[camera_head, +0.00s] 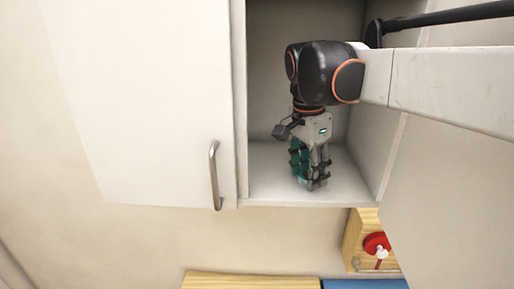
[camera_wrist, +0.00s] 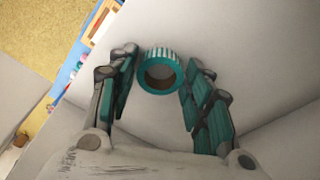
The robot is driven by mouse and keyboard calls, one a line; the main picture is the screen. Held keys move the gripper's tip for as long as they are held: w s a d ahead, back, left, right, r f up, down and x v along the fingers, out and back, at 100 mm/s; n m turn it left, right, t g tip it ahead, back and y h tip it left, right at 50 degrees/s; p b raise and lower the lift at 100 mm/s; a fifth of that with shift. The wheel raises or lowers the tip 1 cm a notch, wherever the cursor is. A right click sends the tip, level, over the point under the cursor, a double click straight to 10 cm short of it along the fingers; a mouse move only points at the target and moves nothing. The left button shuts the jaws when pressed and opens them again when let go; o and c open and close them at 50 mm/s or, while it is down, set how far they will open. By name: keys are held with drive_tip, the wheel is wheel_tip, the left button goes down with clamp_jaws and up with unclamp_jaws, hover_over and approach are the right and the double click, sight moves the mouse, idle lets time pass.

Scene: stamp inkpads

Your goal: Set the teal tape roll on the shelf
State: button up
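The teal tape roll (camera_wrist: 147,87), with white stripes on its outer side, sits between my fingertips in the wrist view, its round hole facing the camera. The roll cannot be made out there, among the fingers. Whether it touches the floor is unclear.
A white cabinet door (camera_head: 150,100) with a metal handle (camera_head: 214,175) is left of the opening. The shelf's side walls are close on both sides. Below are a wooden box (camera_head: 355,235) with a red round item (camera_head: 377,244) and a blue surface (camera_head: 365,284).

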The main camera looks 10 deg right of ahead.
sight(304, 184)
drive_tip(key=shift+o, duration=0.5)
drive_tip(key=shift+r, duration=0.25)
wheel_tip(304, 184, up, 7)
drive_tip(key=a, duration=0.1)
drive_tip(key=shift+s+r, duration=0.15)
drive_tip(key=shift+s, duration=0.15)
drive_tip(key=shift+b, duration=0.3)
